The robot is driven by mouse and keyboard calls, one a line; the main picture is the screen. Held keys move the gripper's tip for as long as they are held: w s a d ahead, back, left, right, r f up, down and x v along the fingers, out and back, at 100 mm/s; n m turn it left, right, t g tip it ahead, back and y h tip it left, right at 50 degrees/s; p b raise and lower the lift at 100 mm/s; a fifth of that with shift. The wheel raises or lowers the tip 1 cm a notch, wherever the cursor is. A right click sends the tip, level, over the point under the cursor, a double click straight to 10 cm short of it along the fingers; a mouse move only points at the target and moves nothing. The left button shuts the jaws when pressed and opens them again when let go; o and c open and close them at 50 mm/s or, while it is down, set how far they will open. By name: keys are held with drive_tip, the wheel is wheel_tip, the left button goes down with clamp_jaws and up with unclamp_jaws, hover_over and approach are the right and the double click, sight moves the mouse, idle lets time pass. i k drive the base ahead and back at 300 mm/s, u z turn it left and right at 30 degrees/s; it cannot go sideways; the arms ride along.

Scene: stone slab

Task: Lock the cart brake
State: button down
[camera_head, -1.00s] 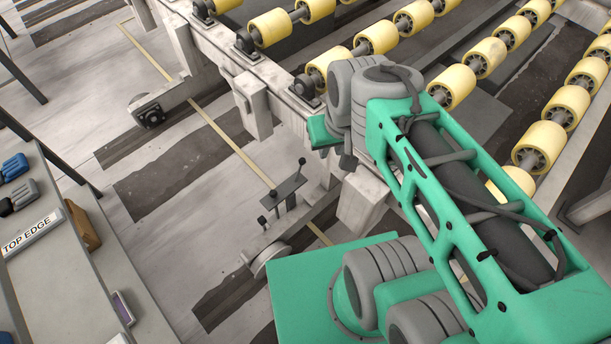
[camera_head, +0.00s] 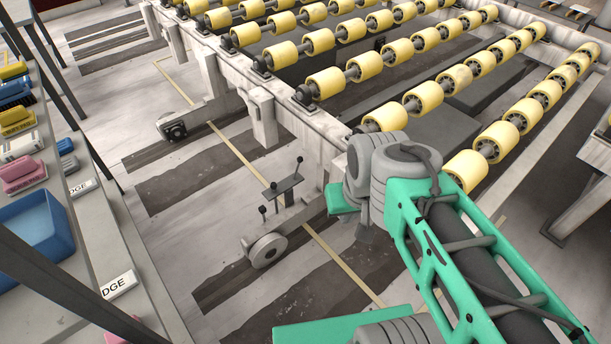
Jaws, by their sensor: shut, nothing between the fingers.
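The cart is a pale, worn metal frame (camera_head: 318,122) carrying rows of yellow rollers. A grey wheel (camera_head: 267,249) sits at its near lower corner on the floor. Above the wheel stands a dark lever assembly (camera_head: 284,187) with a flat plate and small round knobs; it looks like the brake. I cannot tell from its pose whether it is locked. My green and grey arm reaches up from the lower right, its grey joint right of the lever and apart from it.
A shelf (camera_head: 85,215) at left holds a blue bin (camera_head: 36,238), a pink item (camera_head: 24,174) and several other goods. A dark post crosses the lower left. Another wheel (camera_head: 173,131) stands farther back. The floor (camera_head: 185,235) between shelf and cart is open, with a yellow line.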

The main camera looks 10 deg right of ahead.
sight(300, 158)
drive_tip(key=u, duration=0.4)
drive_tip(key=i, duration=0.4)
drive_tip(key=u, duration=0.65)
drive_tip(key=i, duration=0.95)
drive_tip(key=z, duration=0.2)
